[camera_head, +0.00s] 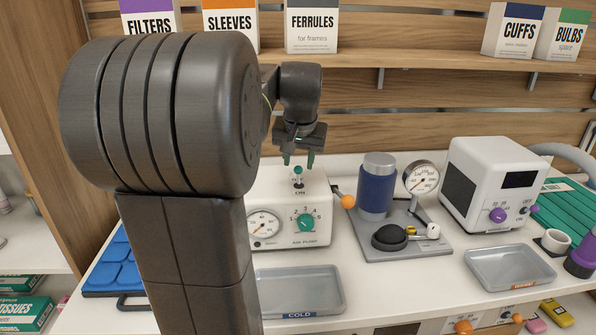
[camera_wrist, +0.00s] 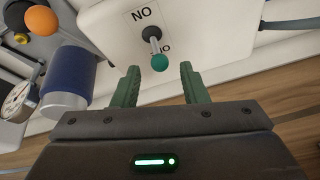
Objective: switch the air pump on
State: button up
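The air pump (camera_head: 318,238) is a white box with a round gauge (camera_head: 264,224) and a teal dial (camera_head: 305,222) on its front. A small lever with a green ball tip (camera_head: 298,170) stands on its top; in the wrist view the ball (camera_wrist: 159,62) shows beside printed labels (camera_wrist: 145,14), one partly covered by the lever. My gripper (camera_head: 298,160) points down just above the lever. In the wrist view its green fingers (camera_wrist: 160,78) are apart and empty, with the ball just past the fingertips, roughly centred in the gap. I cannot tell whether they touch it.
A grey tray (camera_head: 330,272) labelled COLD lies in front. Boxes (camera_head: 311,27) line the shelf above.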

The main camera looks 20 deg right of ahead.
aim_at(298, 168)
jog(key=shift+x, duration=2.35)
grip_shut()
